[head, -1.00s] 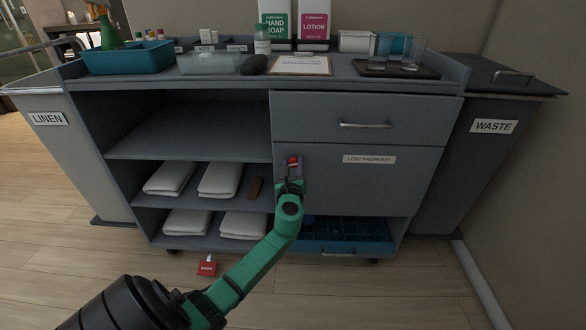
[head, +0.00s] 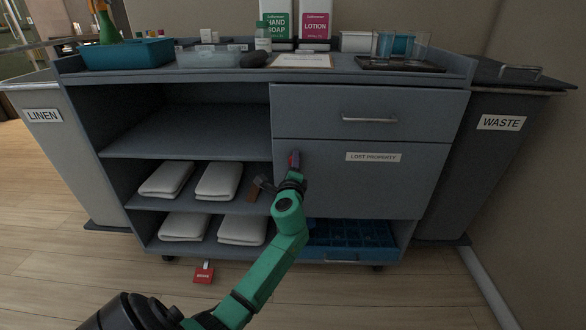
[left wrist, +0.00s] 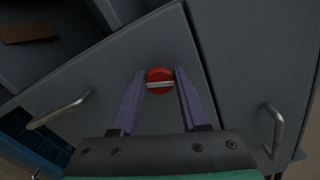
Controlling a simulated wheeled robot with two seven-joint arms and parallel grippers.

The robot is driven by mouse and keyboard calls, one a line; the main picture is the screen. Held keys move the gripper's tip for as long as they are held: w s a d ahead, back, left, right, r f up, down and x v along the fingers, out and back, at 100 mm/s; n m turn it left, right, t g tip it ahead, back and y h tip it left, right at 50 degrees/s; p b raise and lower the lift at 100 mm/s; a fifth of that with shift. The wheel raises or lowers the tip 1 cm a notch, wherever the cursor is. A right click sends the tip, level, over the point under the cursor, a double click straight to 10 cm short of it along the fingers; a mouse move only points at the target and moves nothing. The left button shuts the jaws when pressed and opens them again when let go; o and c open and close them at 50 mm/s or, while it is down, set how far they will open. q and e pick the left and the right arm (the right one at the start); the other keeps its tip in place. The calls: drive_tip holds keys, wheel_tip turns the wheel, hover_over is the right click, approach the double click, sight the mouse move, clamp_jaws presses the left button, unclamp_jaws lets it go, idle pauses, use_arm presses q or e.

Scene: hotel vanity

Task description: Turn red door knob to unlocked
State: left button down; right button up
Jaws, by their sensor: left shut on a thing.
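The red door knob (left wrist: 159,75) shows in the left wrist view as a round red disc with a pale bar across it, lying nearly level in that picture. It sits on the grey lower door (head: 350,190) labelled LOST PROPERTY. My left gripper (left wrist: 161,84) has its two purple fingers on either side of the knob and is shut on it. In the head view my left gripper (head: 294,161) is at the door's upper left, where its fingers mostly hide the knob. My right gripper is not in view.
A drawer with a metal handle (head: 369,119) is above the door. Open shelves with folded white towels (head: 218,180) and a brown block (head: 256,187) are to the left. A blue tray (head: 350,238) lies under the door. A red tag (head: 204,273) is near the floor.

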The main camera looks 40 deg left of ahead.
use_arm(q)
drive_tip(key=shift+f+n+b, duration=0.1)
drive_tip(key=shift+n+b, duration=0.8)
drive_tip(key=shift+n, duration=1.2)
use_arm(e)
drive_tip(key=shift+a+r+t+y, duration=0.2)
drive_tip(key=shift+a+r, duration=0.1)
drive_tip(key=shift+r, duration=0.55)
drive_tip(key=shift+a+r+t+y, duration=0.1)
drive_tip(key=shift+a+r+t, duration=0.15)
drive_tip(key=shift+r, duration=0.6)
use_arm(q)
drive_tip(key=shift+c, duration=2.2)
unclamp_jaws()
drive_tip(key=v, duration=1.4)
drive_tip(key=shift+s+d+p, duration=0.2)
drive_tip(key=shift+s+p, duration=0.05)
drive_tip(key=shift+p, duration=0.2)
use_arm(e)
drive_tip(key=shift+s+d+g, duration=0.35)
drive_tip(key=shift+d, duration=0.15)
